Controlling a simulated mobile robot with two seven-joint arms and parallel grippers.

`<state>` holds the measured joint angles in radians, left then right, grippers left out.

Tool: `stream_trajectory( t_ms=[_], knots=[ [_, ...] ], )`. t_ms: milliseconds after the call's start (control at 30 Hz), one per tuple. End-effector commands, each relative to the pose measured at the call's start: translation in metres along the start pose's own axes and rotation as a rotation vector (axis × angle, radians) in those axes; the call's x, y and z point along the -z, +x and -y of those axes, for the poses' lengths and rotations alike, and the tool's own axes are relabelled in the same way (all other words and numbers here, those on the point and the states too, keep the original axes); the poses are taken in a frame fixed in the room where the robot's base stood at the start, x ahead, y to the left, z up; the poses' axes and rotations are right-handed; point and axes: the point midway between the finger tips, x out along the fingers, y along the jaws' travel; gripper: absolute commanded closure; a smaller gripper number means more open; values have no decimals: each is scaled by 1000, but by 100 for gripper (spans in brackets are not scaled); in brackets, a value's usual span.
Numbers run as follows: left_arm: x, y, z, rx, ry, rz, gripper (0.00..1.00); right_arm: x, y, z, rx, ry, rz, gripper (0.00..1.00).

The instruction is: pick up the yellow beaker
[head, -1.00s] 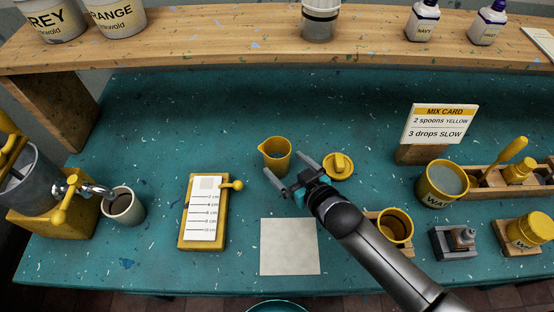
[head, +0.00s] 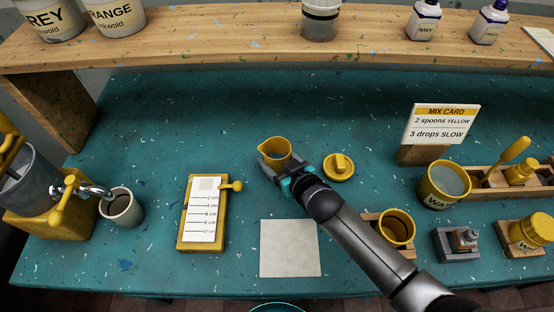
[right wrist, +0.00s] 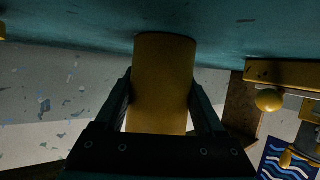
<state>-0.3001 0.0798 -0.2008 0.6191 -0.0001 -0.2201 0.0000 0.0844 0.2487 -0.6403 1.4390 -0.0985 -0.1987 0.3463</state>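The yellow beaker (head: 275,147) stands upright on the teal table, left of the yellow lid. My right gripper (head: 279,164) has its fingers around the beaker, one on each side. In the right wrist view the beaker (right wrist: 162,85) fills the space between the two dark fingers, which lie close against its sides. Whether they press on it or leave a thin gap, I cannot tell. The beaker's lower part is partly hidden by the gripper in the head view. My left gripper is not in view.
The yellow lid (head: 339,167) lies just right of the gripper. A ruled card on a yellow stand (head: 203,213) is to the left, and a pale square (head: 290,248) lies in front. The mix card (head: 441,126) and a yellow water pot (head: 444,184) are to the right. Table behind the beaker is clear.

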Motion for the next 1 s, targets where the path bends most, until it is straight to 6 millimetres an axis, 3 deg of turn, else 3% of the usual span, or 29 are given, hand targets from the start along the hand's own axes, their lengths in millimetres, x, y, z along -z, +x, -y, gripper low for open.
stream_trajectory(
  t_ms=[67,500,833,1000],
  knots=[
    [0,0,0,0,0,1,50,0,0,0,0,0,1,42],
    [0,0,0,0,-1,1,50,0,0,0,0,-1,1,91],
    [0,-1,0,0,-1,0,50,3,-1,0,0,-1,-1,93],
    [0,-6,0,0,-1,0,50,15,-6,-1,0,-1,-3,93]
  ],
)
